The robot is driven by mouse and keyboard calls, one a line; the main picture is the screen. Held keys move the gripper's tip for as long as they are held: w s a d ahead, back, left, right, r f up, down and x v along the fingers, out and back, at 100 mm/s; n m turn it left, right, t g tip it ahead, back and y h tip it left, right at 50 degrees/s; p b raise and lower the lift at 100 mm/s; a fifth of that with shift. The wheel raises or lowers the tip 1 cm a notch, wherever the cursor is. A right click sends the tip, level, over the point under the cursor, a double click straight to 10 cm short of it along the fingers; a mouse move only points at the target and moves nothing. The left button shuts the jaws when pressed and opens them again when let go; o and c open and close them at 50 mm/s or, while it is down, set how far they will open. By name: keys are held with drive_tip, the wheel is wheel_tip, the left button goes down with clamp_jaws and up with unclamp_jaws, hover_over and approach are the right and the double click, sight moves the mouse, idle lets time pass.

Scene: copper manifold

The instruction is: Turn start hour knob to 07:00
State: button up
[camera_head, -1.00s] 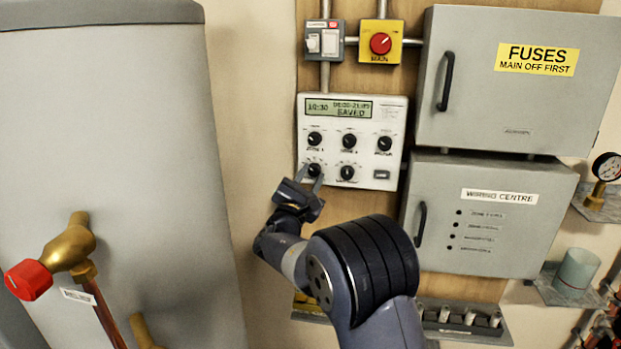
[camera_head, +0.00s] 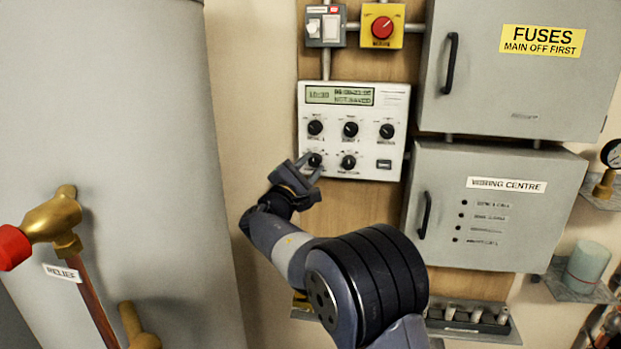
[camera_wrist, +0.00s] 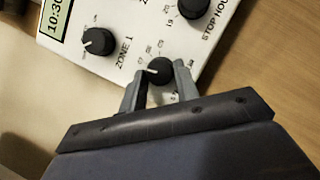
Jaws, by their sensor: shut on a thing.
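The start hour knob (camera_head: 315,159) is a small black dial with a white pointer, at the lower left of the white controller (camera_head: 394,103). Its label is hidden or too blurred to read. It also shows in the wrist view (camera_wrist: 159,70). My gripper (camera_wrist: 158,80) is shut on this knob, with one finger on each side. In the head view my gripper (camera_head: 311,168) reaches the knob from below left.
The stop hour knob (camera_head: 348,162) sits just right of the held knob, and the zone 1 knob (camera_head: 315,127) just above it. The grey wiring centre box (camera_head: 480,225) stands to the right.

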drive_tip(key=shift+m+g+h+b, duration=0.3)
drive_tip(key=shift+m+g+b, duration=0.35)
drive_tip(key=shift+m, duration=0.55)
drive_tip(key=o, duration=1)
drive_tip(key=shift+c, duration=0.2)
drive_tip(key=shift+a, duration=0.1)
drive_tip(key=b+v, duration=0.2)
drive_tip(key=v, duration=0.8)
drive_tip(key=shift+s, duration=0.35)
drive_tip(key=shift+a, duration=0.1)
